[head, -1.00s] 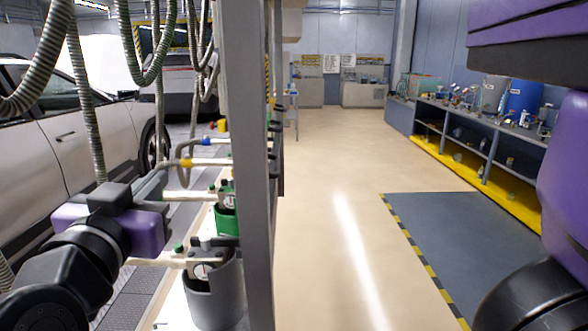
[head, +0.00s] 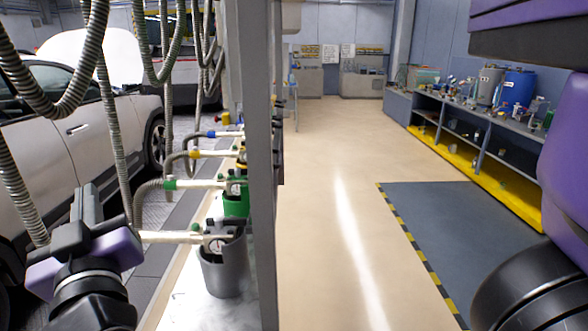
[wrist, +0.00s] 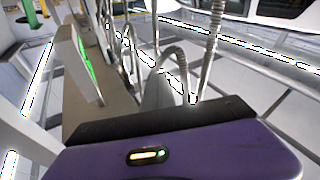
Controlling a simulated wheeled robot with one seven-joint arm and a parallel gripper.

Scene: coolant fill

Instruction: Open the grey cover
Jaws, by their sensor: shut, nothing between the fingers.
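A grey cup-shaped holder (head: 222,272) stands at the near end of the row, left of the grey post. The wrist view shows my purple gripper body and blurred hoses ahead; the holder is not clear there.
A green holder (head: 235,204) and more nozzles with green, yellow and blue bands stand behind. Ribbed hoses (head: 112,120) hang close to my gripper. A grey post (head: 261,170) stands right of the holders. A white car (head: 75,135) is at left. The floor (head: 320,200) right of the post is clear.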

